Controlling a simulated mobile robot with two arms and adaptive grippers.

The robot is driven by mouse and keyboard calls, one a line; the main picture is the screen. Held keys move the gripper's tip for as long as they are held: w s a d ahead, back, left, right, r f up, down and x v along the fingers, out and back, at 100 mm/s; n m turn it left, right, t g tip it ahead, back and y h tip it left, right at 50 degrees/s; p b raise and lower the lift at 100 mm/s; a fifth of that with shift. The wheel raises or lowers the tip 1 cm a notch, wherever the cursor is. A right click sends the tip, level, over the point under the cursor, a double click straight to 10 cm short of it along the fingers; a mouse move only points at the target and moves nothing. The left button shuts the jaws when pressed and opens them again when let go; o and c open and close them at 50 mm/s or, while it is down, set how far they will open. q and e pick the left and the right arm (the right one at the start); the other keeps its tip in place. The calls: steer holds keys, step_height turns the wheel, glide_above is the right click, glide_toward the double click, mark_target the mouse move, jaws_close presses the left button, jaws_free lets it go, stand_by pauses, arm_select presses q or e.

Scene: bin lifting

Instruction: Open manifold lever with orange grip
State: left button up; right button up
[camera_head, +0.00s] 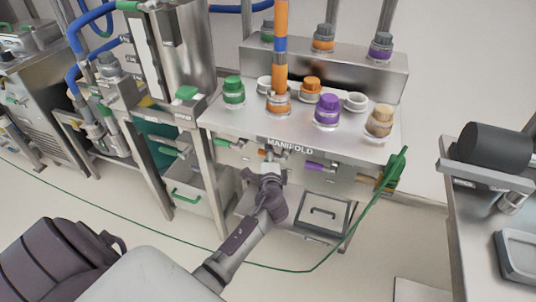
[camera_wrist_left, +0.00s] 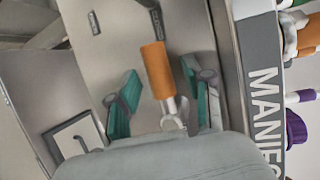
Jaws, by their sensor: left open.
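The manifold (camera_head: 300,137) is a steel bench with a "MANIFOLD" label on its front edge and several colored fittings on top. The orange lever grip (camera_wrist_left: 158,70) shows in the wrist view as a short orange cylinder on a metal stem. In the head view it is mostly hidden by my left gripper (camera_head: 270,168), which is at the bench front below the label. In the wrist view my left gripper (camera_wrist_left: 161,98) is open, with one teal-padded finger on each side of the orange grip and visible gaps between. My right gripper is not in view.
A purple-grip lever (camera_head: 315,166) is just right of my left gripper, and a green-grip lever (camera_head: 224,144) is to its left. A green hose (camera_head: 372,207) hangs at the bench's right end. A steel table (camera_head: 475,230) stands at right.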

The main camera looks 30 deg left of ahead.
arm_select(q)
steer(key=shift+x, duration=0.9)
steer(key=shift+c, duration=0.4)
jaws_close()
